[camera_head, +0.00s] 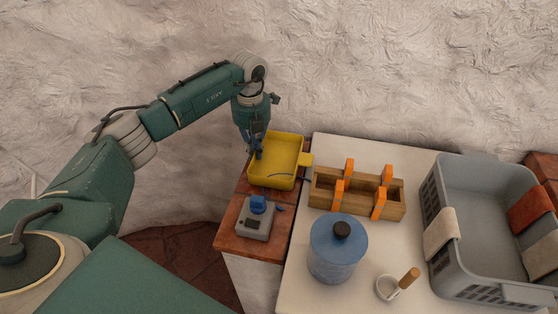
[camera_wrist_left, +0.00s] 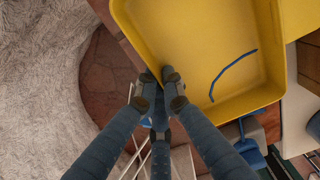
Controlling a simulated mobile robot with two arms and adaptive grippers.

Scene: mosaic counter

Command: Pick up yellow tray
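My left gripper (camera_head: 256,151) is at the tray's left wall. I cannot tell whether the tray is raised off the counter. My right gripper is not in view.
A grey device with a blue top (camera_head: 255,218) stands in front of the tray. To the right are a wooden box with orange clips (camera_head: 358,200), a blue lidded jar (camera_head: 338,248), a small white cup (camera_head: 388,287) with a wooden handle, and a grey basket (camera_head: 480,170) with cloths.

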